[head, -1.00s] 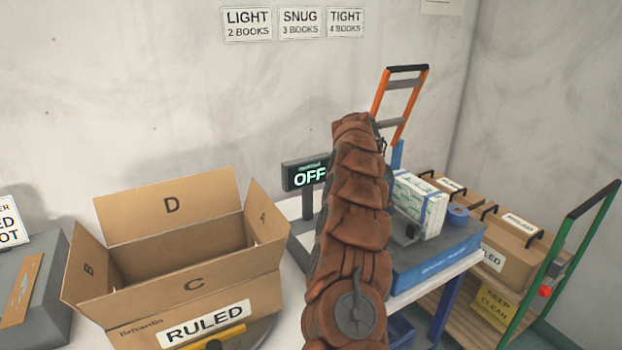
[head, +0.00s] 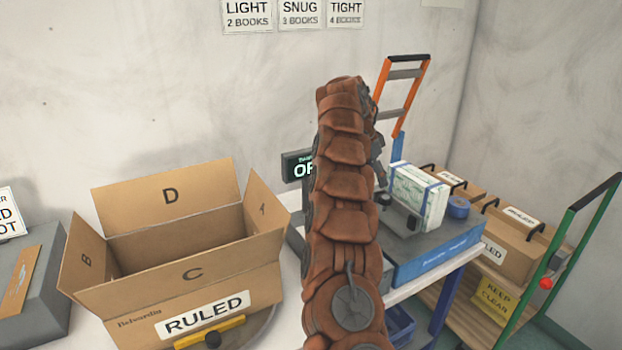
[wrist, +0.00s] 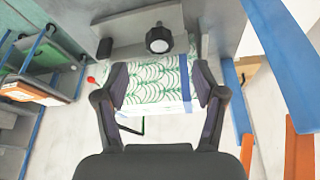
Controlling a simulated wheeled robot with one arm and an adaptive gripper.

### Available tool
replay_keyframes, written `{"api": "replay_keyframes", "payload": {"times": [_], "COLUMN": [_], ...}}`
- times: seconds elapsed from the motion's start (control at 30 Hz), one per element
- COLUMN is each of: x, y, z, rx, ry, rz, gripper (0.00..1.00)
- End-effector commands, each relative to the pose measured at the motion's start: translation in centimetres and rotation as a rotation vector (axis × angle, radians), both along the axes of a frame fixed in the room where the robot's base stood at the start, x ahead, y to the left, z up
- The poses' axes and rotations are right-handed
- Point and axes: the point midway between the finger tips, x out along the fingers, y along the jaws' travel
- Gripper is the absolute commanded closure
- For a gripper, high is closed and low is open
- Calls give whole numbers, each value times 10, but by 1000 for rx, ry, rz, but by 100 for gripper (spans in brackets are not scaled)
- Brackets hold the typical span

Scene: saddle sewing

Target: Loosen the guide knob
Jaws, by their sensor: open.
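The guide knob (wrist: 159,39) appears to be the black, ridged knob with a pale face, on a grey plate at the top of the wrist view. My gripper (wrist: 160,78) is open, its two dark fingers spread wide and empty. The knob lies beyond the fingertips, roughly centred between them, and apart from them. Below the plate is a white pack with green wavy print (wrist: 150,88); the pack also shows in the head view (head: 416,193) on a grey machine with a blue front (head: 440,258). In the head view my arm hides most of the gripper.
An open carton labelled RULED (head: 190,285) stands left of my arm. A display (head: 297,165) is partly hidden behind the arm. A blue tape roll (head: 458,207) lies right of the pack. A cart with boxes (head: 515,235) and an orange-handled hand truck (head: 400,95) stand beyond.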

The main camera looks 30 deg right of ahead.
Motion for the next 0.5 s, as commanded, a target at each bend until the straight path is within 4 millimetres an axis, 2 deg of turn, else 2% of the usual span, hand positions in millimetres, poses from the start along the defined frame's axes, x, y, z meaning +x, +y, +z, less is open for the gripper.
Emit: {"api": "replay_keyframes", "payload": {"times": [0.27, 0.5], "x": [6, 11], "y": [19, 46], "z": [9, 20], "rx": [32, 72], "ry": [8, 24], "rz": [88, 213], "gripper": [30, 30]}}
